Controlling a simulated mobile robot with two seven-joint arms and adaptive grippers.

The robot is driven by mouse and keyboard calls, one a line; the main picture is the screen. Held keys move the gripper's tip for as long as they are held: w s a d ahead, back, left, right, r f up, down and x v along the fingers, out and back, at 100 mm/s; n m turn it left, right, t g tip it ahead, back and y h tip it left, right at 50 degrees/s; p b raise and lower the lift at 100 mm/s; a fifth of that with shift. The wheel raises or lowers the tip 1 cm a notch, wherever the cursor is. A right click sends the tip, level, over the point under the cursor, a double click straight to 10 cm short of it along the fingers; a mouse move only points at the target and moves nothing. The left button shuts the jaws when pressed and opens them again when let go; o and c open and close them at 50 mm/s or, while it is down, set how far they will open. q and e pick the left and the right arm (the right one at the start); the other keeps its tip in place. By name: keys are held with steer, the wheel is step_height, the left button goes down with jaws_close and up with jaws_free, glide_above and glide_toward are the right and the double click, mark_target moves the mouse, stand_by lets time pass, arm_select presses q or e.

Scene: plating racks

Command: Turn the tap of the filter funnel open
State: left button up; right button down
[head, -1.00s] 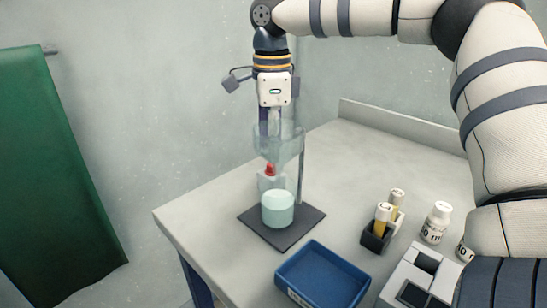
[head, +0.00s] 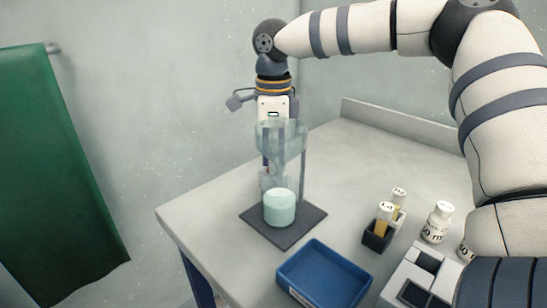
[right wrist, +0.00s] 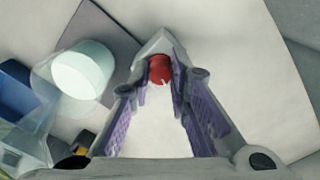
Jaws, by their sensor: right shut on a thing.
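The clear filter funnel (head: 283,140) stands upright over a dark base plate (head: 300,231) near the left edge of the table. A beaker with pale, blue-green contents (head: 279,208) sits on the plate below it. The red tap (right wrist: 159,69) shows in the right wrist view, between the tips of my right gripper (right wrist: 160,73), which is shut on it. In the head view this gripper is lowered behind the funnel, and its fingertips and the tap are hidden there. My left gripper is not in view.
A blue tray (head: 323,276) lies in front of the base plate. To the right stand a dark rack (head: 377,238) with yellow tubes, white labelled bottles (head: 437,222) and a white device (head: 420,280). The table's back right is clear. A green cloth (head: 60,180) hangs at left.

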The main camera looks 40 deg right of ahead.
steer(key=shift+m, duration=0.8)
steer(key=c, duration=1.5)
jaws_free()
step_height(320, 180, up, 12)
steer(key=shift+r, duration=0.1)
